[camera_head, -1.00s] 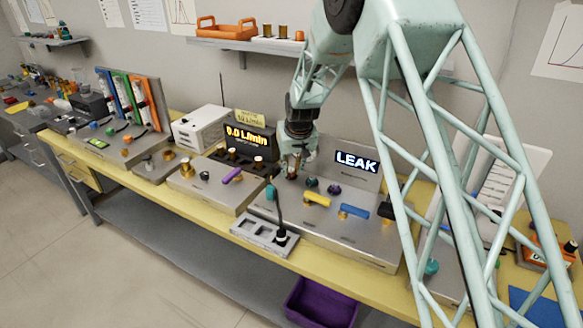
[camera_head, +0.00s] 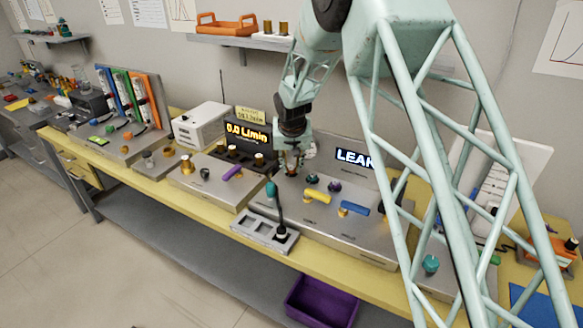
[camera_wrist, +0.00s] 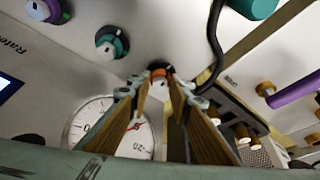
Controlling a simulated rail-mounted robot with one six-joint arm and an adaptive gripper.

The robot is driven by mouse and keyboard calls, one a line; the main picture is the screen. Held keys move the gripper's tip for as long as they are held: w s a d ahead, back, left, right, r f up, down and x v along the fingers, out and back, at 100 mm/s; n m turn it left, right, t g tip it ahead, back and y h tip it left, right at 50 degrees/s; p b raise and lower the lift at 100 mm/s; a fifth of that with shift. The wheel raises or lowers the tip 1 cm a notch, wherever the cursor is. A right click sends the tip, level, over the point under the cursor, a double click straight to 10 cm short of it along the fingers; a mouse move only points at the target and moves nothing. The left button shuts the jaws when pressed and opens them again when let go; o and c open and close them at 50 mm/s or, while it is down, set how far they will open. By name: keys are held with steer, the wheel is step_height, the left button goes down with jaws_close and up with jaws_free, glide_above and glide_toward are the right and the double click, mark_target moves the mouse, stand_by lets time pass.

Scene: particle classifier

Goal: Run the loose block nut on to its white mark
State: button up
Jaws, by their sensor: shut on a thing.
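My gripper (camera_head: 291,165) points down at the back left of the steel panel (camera_head: 375,235), left of the LEAK display. In the wrist view its two fingers (camera_wrist: 157,82) converge on a small orange-copper piece (camera_wrist: 160,72), which I take to be the block nut. They are shut on it. It sits against a dark round fitting, and the fingertips hide part of it. How far the nut is turned on cannot be told. I cannot make out the white mark.
A pressure dial (camera_wrist: 112,130) is close beside the fingers. A teal knob (camera_wrist: 112,42) and a dark cable (camera_wrist: 214,45) are near. The LEAK display (camera_head: 355,158), yellow lever (camera_head: 317,197) and blue lever (camera_head: 354,208) are to the right. The flow display (camera_head: 247,133) reads 0.0 L/min.

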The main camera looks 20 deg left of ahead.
steer(key=o, duration=0.6)
steer(key=shift+r, duration=0.25)
steer(key=v, duration=1.1)
steer(key=shift+s+r, duration=0.2)
steer(key=shift+r, duration=0.05)
steer(key=shift+d, duration=0.2)
stand_by(0.3)
